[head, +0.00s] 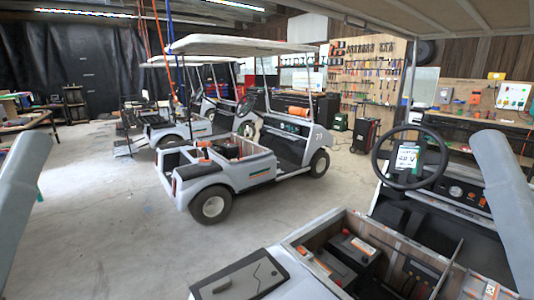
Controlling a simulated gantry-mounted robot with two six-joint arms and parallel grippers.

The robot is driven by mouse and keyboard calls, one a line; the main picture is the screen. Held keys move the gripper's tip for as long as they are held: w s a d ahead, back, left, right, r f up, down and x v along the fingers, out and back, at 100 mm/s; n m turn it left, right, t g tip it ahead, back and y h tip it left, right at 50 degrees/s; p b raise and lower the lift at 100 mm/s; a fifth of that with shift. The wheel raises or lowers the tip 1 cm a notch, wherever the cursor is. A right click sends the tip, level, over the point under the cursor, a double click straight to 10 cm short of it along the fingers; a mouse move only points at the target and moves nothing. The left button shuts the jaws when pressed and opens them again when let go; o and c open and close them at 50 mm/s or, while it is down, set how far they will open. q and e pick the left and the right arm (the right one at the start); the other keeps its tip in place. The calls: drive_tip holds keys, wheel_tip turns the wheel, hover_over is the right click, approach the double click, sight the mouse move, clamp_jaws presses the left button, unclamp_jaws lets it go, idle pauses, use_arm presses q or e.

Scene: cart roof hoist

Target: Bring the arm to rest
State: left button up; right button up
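A grey arm link of mine shows at the left edge of the head view, and another shows at the right edge. Neither gripper is in view, so I cannot see whether they hold anything. A golf cart (262,277) stands close in front of me at the lower right, with its battery bay open. Black batteries (352,249) sit in the bay. Its steering wheel (377,143) has a small display (407,160) beside it. The near roof (455,15) spans the top right.
A second white cart (240,180) with a roof (243,45) stands mid-floor, with more carts behind it. A tool pegboard (368,80) and a workbench (480,122) line the back right. The concrete floor (95,220) at left is clear.

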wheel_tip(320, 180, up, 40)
drive_tip(key=p, duration=3.8)
